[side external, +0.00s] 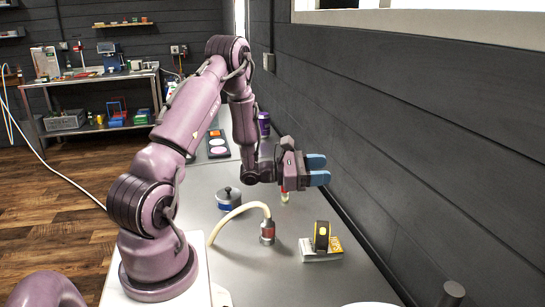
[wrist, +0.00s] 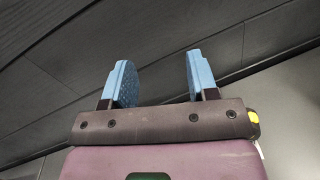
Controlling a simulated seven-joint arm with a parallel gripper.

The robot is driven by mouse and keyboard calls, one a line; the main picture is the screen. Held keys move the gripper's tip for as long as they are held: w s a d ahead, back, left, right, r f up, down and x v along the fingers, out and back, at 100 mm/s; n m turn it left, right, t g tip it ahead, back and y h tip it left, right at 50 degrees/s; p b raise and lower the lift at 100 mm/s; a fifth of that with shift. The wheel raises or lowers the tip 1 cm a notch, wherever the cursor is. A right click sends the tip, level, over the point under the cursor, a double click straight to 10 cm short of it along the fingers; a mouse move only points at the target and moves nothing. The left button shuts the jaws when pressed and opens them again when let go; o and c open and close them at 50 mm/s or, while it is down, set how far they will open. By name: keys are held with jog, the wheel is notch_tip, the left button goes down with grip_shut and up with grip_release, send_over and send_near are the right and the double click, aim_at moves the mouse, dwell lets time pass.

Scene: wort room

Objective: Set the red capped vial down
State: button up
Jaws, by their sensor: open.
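A small vial (side external: 284,196) with a red upper part and a pale yellow-green lower part shows just below my gripper in the side view. It looks upright on the grey worktop (side external: 203,187), and my gripper hides part of it. My gripper (side external: 318,170) points right toward the dark wall, its two blue fingers apart with nothing between them. In the wrist view the fingers (wrist: 158,62) are also spread and empty, with the dark wall beyond. The vial cannot be made out in the wrist view.
A blue lidded pot (side external: 229,199), a cream hose with a red-and-metal end (side external: 267,232), and a yellow-and-black device (side external: 321,237) on a small stack (side external: 334,250) stand nearby. A purple container (side external: 264,122) is farther back. The dark plank wall (side external: 420,140) borders the worktop's right.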

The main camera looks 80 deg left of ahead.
jog(key=d+r+m+g+h, duration=0.65)
jog(key=d+m, duration=0.25)
jog(key=d, duration=0.3)
jog(key=s+d+r+m+g, duration=0.5)
jog(key=s+d+m+g, duration=0.3)
jog(key=d+m, duration=0.25)
jog(key=s+r+m+t+y, duration=0.2)
jog(key=s+r+m+y, duration=0.3)
jog(key=s+m+y, duration=0.4)
jog(key=m+y, duration=0.1)
jog(key=m, duration=0.1)
jog(key=shift+s+a+m, duration=0.2)
jog(key=shift+a+m, duration=0.05)
jog(key=shift+m, duration=0.1)
